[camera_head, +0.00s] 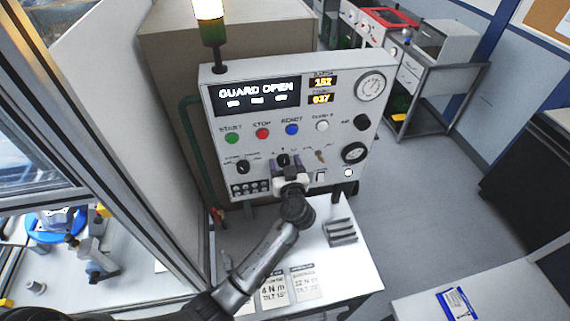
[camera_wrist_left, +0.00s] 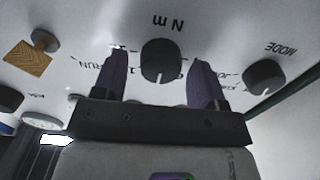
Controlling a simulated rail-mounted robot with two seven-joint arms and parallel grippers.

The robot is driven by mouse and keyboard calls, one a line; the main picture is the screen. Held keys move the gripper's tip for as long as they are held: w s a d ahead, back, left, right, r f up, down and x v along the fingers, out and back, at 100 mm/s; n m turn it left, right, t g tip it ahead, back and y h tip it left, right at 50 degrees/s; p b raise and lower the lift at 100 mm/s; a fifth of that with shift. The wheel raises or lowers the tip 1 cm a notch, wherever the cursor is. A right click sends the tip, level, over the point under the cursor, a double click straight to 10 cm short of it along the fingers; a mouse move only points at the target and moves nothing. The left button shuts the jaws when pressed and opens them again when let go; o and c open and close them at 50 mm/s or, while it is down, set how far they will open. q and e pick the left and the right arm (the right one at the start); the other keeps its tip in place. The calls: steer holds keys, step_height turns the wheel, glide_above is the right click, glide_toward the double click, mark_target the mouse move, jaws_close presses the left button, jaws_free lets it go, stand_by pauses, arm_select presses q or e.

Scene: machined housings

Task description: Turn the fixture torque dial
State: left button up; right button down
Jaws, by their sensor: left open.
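The torque dial (camera_head: 283,159) is a black knob low in the middle of the white control panel (camera_head: 353,105). In the left wrist view, where the lettering is upside down, the dial (camera_wrist_left: 161,60) sits under the "N m" mark. My left gripper (camera_head: 287,166) reaches up to the panel from below. Its two purple fingers (camera_wrist_left: 160,76) stand on either side of the dial, open, with a visible gap on both sides. Parts of the scale numbers are hidden behind the fingers. My right gripper is not in view.
The MODE knob (camera_wrist_left: 266,77) is close beside the fingers. A key with a brown tag (camera_wrist_left: 28,60) hangs on the other side. Buttons, a "GUARD OPEN" display (camera_head: 257,91) and a gauge (camera_head: 370,86) are above. Stacked grey blocks (camera_head: 341,232) and printed cards (camera_head: 306,284) lie on the ledge.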

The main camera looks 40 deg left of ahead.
arm_select(q)
steer(key=c, duration=0.9)
